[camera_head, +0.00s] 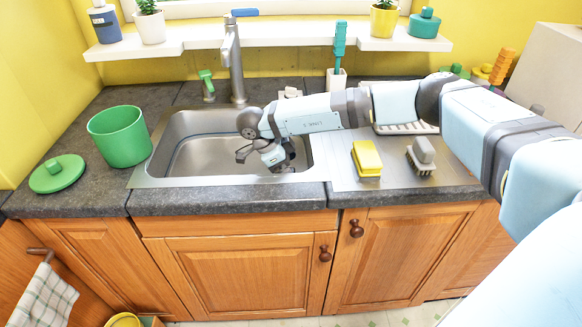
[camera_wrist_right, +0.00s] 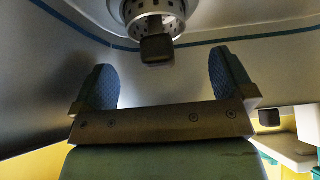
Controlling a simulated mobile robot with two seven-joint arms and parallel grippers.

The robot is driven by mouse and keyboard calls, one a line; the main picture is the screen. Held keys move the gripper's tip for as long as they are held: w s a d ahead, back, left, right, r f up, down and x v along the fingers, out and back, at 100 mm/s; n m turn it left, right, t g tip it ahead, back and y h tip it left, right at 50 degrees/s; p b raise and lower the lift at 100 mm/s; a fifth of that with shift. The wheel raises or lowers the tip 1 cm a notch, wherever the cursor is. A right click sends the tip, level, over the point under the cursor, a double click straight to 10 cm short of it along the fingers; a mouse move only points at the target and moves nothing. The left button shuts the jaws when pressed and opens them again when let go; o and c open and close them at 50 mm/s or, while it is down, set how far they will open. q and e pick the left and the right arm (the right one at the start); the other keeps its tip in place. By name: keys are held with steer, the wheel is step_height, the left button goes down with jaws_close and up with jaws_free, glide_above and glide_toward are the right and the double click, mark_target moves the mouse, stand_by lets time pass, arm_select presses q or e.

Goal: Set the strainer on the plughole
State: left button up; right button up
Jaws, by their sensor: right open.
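My right gripper (camera_head: 266,158) is down inside the steel sink basin (camera_head: 190,160), toward its right side. In the right wrist view its two blue-padded fingers stand wide apart and the gripper (camera_wrist_right: 163,75) is open and empty. The strainer (camera_wrist_right: 153,14), a perforated metal piece with a dark knob (camera_wrist_right: 157,48), shows at the top of that view, beyond the fingertips. The knob lines up with the gap between the fingers but is not gripped. I cannot tell whether a plughole lies under the strainer. In the head view, neither strainer nor plughole can be made out. My left gripper is not in view.
The tap (camera_head: 234,65) stands behind the basin. A green pot (camera_head: 120,137) and green lid (camera_head: 57,174) sit on the left counter. A yellow sponge (camera_head: 367,158) and a brush (camera_head: 421,156) lie on the drainboard right of the basin. A white shelf (camera_head: 270,38) runs behind.

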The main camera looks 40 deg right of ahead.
steer(key=p+v, duration=0.2)
steer(key=v, duration=0.3)
steer(key=shift+w+a+r, duration=0.15)
steer(key=shift+r, duration=0.15)
stand_by(0.4)
stand_by(0.4)
